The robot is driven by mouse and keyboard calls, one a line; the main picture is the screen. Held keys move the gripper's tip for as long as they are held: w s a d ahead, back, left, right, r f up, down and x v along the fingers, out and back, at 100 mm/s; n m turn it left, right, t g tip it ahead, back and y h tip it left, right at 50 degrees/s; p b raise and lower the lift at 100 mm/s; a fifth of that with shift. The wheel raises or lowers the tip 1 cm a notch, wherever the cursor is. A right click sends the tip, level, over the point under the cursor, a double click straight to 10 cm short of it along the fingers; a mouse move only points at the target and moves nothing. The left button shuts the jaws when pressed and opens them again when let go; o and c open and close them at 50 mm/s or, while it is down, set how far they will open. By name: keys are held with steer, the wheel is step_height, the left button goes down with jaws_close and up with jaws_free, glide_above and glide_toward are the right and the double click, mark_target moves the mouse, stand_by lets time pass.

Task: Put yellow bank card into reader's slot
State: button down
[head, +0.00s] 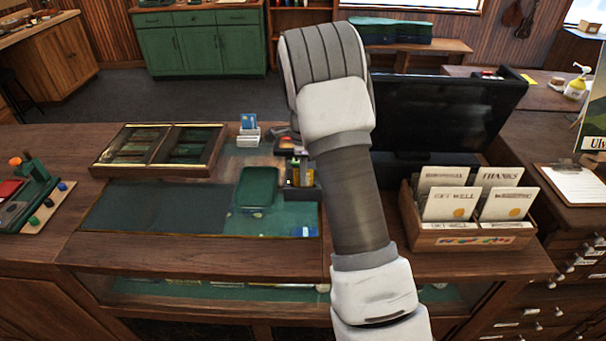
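A small flat yellow piece (529,80), which looks like a card, lies on the wooden counter at the back right, behind the monitor. Near it, to the left, is a small dark device (487,75) with a reddish part; I cannot tell if it is the reader. Another dark device (283,134) shows partly beside my arm; its slot cannot be made out. Yellow items also show in a black holder (304,193) left of my arm, too small to identify. My arm rises through the middle of the view, and my gripper is not visible.
A black monitor (440,112) and a greeting-card box (470,238) stand right of my arm. A white stand with a blue card (249,122), a green tray (258,187) and a wood-framed display case (160,148) are left. The dark mat (150,207) is mostly clear.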

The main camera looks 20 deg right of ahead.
steer(key=c, duration=1)
jaws_free()
steer(key=shift+r, duration=0.1)
step_height(320, 180, up, 17)
steer(key=shift+r, duration=0.15)
